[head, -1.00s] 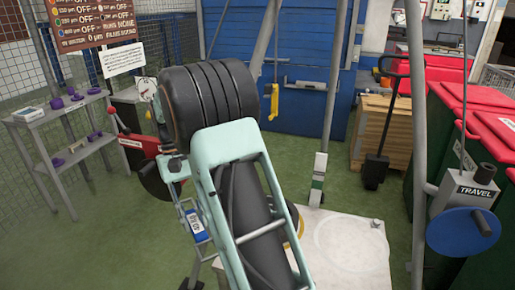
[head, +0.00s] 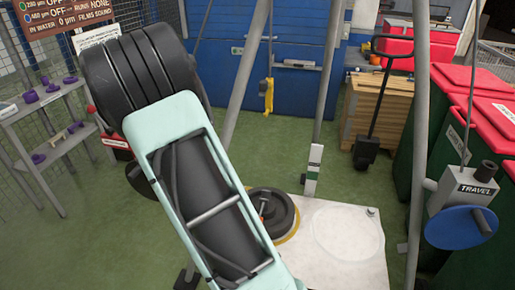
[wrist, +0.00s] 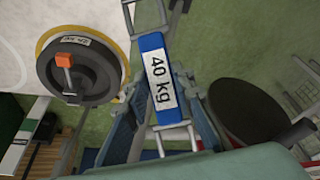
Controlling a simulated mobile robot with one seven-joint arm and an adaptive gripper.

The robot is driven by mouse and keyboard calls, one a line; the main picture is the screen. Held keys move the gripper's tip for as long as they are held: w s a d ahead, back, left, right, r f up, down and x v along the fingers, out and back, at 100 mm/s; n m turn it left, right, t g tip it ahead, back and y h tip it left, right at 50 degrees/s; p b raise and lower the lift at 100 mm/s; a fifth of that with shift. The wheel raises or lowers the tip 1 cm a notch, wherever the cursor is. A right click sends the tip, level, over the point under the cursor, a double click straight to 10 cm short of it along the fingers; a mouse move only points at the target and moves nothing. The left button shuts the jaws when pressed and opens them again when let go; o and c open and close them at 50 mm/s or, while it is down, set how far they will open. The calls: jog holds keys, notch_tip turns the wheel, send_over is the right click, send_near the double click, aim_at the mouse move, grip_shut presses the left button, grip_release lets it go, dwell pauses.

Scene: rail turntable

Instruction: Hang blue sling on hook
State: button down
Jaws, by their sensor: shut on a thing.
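The blue sling (wrist: 158,72) shows in the wrist view as a blue tag reading "40 kg" with grey loop frames at both ends. My gripper (wrist: 166,125) has its fingers on either side of the sling's near end and is shut on it. In the head view my own arm hides the gripper and the sling. A yellow hook (head: 268,95) hangs from the hoist between the grey frame legs, in front of the blue door. It hangs apart from my arm and looks empty.
A dark round weight (head: 268,212) sits on a yellow-edged ring at the pale platform (head: 345,262); it also shows in the wrist view (wrist: 88,75). Grey legs (head: 318,120) flank the hook. A TRAVEL box with a blue wheel (head: 455,228) stands right. Green floor is open behind.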

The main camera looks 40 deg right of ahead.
jog(key=s+d+r+m+t+h+p, duration=0.3)
jog(key=s+d+r+h, duration=0.1)
jog(key=d+r, duration=0.5)
jog(key=s+d+r+m+t+h+p, duration=0.25)
jog(key=d+r+h, duration=0.3)
jog(key=d, duration=0.65)
jog(key=r+b+x, duration=0.1)
jog(key=b+x, duration=0.2)
jog(key=x, duration=0.6)
jog(key=shift+w+d+r, duration=0.3)
jog(key=shift+d, duration=0.2)
jog(key=shift+y, duration=0.25)
jog(key=c, duration=1.6)
grip_release()
